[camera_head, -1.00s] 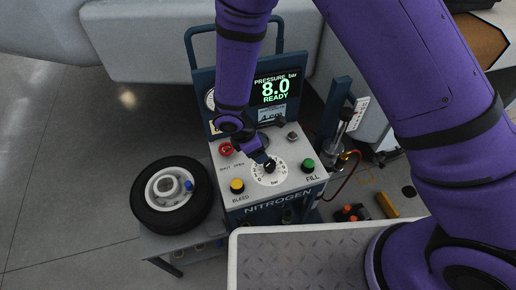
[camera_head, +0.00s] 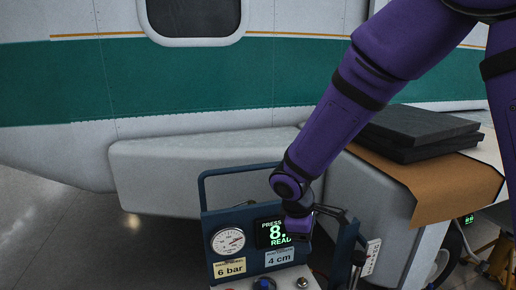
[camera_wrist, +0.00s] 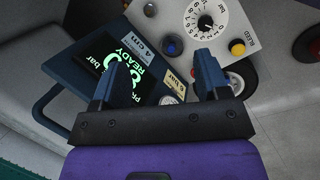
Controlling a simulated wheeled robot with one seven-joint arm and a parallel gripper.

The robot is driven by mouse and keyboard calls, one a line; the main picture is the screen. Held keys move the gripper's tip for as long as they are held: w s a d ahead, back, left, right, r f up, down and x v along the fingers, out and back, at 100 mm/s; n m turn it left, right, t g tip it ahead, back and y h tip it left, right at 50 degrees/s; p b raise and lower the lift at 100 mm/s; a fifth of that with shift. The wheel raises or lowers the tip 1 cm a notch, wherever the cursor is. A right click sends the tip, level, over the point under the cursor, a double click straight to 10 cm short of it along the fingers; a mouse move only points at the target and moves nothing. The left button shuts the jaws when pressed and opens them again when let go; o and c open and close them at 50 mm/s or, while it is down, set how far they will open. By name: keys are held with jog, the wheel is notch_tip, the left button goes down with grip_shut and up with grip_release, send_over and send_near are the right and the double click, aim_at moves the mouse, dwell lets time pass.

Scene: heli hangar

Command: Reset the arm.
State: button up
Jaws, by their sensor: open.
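My purple arm reaches down in the head view, with my gripper (camera_head: 300,228) in front of the display of the nitrogen cart (camera_head: 225,222). The display (camera_head: 274,233) is partly covered by the gripper and shows part of a green pressure reading. In the wrist view my gripper (camera_wrist: 165,85) has its two dark blue fingers spread apart with nothing held between them. Beyond the fingers are the cart's display (camera_wrist: 112,62), dial knob (camera_wrist: 205,22), blue button (camera_wrist: 172,45) and yellow button (camera_wrist: 237,47).
A round gauge (camera_head: 228,241) and a "6 bar" label (camera_head: 229,268) sit left of the display. A white and green helicopter body (camera_head: 200,95) stands behind the cart. Black slabs (camera_head: 415,130) lie on a brown sheet (camera_head: 440,180) at right.

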jog(key=s+d+r+m+t+y, duration=0.1)
jog(key=s+d+r+m, duration=0.25)
jog(key=d+r, duration=0.35)
jog(key=s+d+r+m, duration=0.3)
jog(key=d+r+m, duration=0.15)
jog(key=r, duration=0.35)
jog(key=s+d+r+m+t+y, duration=0.1)
jog(key=s+d+r+m, duration=0.2)
jog(key=s, duration=0.4)
jog(key=s+d+r+m+t+y, duration=0.1)
jog(key=s+d+r+m, duration=0.2)
jog(key=s, duration=0.4)
notch_tip(320, 180, up, 2)
jog(key=shift+s+d+r+t, duration=0.1)
jog(key=shift+s+d+t, duration=0.25)
jog(key=shift+d, duration=0.35)
